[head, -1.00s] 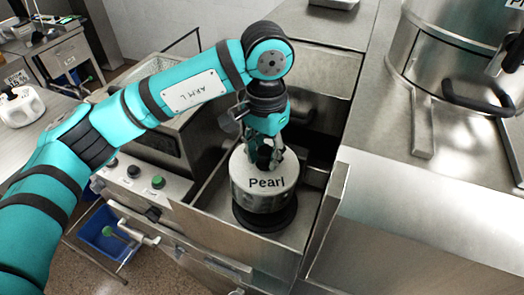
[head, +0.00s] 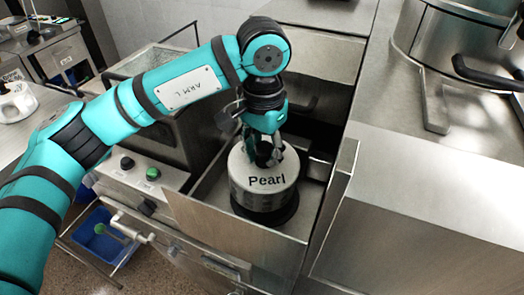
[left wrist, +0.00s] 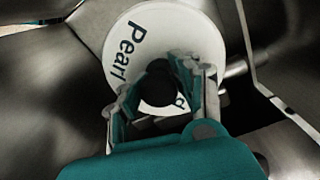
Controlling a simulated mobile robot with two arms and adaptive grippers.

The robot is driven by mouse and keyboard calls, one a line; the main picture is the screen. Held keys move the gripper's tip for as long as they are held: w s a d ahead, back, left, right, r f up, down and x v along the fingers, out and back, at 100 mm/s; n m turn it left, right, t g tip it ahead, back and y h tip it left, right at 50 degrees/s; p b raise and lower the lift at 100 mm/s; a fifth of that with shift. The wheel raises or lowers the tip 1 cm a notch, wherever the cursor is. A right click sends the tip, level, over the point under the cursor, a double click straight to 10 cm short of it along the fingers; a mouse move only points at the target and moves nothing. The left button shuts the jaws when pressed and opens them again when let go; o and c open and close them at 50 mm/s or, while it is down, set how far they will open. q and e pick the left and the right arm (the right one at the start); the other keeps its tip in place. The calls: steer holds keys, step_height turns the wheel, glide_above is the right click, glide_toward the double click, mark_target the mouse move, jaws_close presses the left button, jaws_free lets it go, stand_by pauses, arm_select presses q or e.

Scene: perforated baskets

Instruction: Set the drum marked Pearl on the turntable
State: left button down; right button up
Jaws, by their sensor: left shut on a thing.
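The drum marked Pearl (head: 248,193) is a short metal cylinder with a white top and a black knob, upright inside an open steel drawer. A black round disc (head: 292,211), which looks like the turntable, lies directly under it. The drum covers most of the disc, and I cannot tell whether they touch. My left gripper (head: 265,158) comes down from above and is shut on the drum's knob. In the left wrist view the fingers (left wrist: 160,100) close around the black knob over the white drum top (left wrist: 190,30). My right gripper is not in view.
The steel drawer (head: 225,232) walls stand close around the drum. A steel worktop (head: 440,190) with a large pot (head: 455,40) is on the right. A control panel (head: 135,178) with knobs is on the left, with a blue bin (head: 103,245) below.

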arm_select(q)
steer(key=shift+s+d+f, duration=0.1)
steer(key=shift+s+f, duration=0.15)
steer(key=shift+f, duration=0.45)
steer(key=c, duration=1.4)
jaws_free()
steer(key=o, duration=0.7)
steer(key=shift+w+d, duration=0.25)
steer(key=shift+w, duration=0.05)
steer(key=shift+o, duration=1.3)
steer(key=shift+a, duration=0.2)
steer(key=o, duration=0.4)
steer(key=shift+w, duration=0.1)
steer(key=shift+o, duration=0.2)
steer(key=shift+r, duration=0.15)
steer(key=shift+r+p, duration=1.3)
steer(key=shift+r, duration=2.2)
